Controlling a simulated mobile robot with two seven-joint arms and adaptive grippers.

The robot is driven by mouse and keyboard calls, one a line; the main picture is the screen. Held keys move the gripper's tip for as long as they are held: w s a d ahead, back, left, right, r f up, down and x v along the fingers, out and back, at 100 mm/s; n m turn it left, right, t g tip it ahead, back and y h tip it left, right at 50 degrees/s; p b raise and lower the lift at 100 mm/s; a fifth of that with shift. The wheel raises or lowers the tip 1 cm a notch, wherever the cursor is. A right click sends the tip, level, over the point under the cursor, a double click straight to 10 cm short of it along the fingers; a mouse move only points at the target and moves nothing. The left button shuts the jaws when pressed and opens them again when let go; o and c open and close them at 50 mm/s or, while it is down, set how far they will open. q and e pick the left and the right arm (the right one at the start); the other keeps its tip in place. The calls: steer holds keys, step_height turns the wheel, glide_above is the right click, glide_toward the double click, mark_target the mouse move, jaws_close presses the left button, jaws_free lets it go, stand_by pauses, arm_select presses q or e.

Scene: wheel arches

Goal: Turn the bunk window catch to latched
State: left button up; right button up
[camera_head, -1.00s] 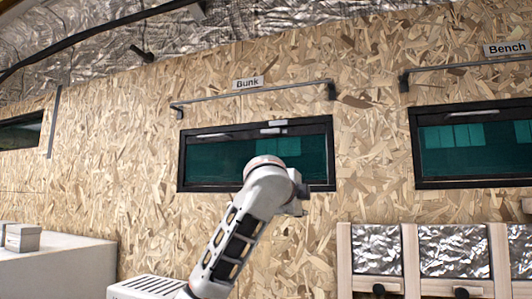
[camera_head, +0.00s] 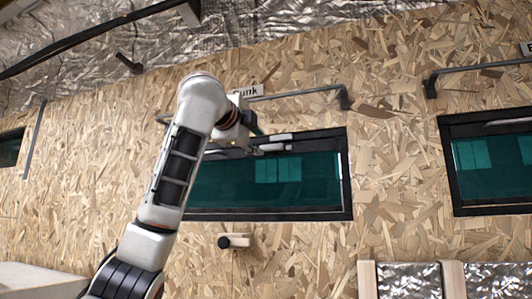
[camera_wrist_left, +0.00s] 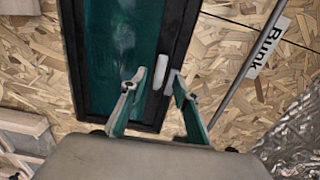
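The bunk window (camera_head: 310,190) has a dark green pane and a black frame. A pale, short catch (camera_head: 282,137) sits at its top edge, lying roughly along the frame. In the left wrist view the catch (camera_wrist_left: 161,72) is a pale rounded bar beside the pane's edge. My left gripper (camera_head: 252,149) is at the window's top edge, close to the catch. In the left wrist view its two fingers (camera_wrist_left: 157,84) are apart, with the catch showing in the gap between the tips. I cannot tell whether they touch it. My right gripper is not in view.
The Bunk label (camera_head: 248,91) and a grey rail (camera_head: 300,92) are on the chipboard wall above the window. A dark-ended peg (camera_head: 235,241) sticks out below it. Another window (camera_head: 490,165) is at the right. Foil-fronted cabinets (camera_head: 407,278) stand lower right.

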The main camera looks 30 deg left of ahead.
mark_target(267, 147)
arm_select(q)
steer(key=p+x, duration=0.3)
steer(key=x, duration=0.3)
steer(key=shift+d+r, duration=0.15)
steer(key=shift+w, duration=0.55)
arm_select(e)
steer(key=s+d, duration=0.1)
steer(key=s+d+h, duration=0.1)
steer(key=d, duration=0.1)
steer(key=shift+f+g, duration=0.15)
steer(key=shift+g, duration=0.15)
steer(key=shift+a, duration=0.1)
arm_select(q)
jaws_close()
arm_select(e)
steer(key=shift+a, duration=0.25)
